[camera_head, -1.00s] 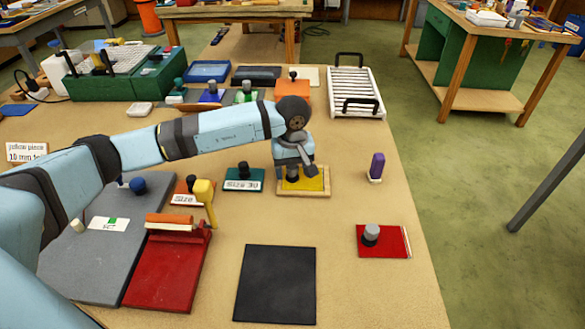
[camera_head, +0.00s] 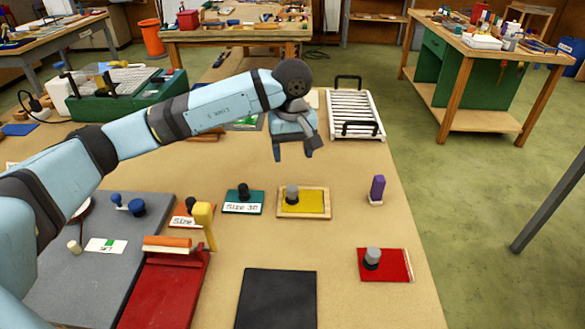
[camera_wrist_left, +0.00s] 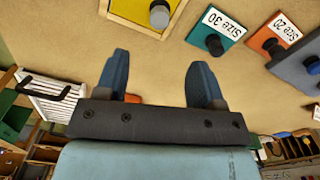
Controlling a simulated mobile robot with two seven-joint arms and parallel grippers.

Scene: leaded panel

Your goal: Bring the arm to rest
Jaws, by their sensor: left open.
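My left gripper (camera_head: 294,150) is raised above the bench behind the yellow plate (camera_head: 310,204), apart from it. In the left wrist view its two fingers (camera_wrist_left: 163,85) are spread with nothing between them. The yellow plate sits in a wooden frame with a grey knob (camera_head: 291,192) on it. It also shows at the top of the left wrist view (camera_wrist_left: 138,12). My right gripper is in neither view.
A teal plate marked Size 30 (camera_head: 243,203) lies left of the yellow one. A red plate (camera_head: 386,265), a purple-handled piece (camera_head: 377,188) and a black mat (camera_head: 277,296) lie nearby. A white rack (camera_head: 354,115) stands at the back right.

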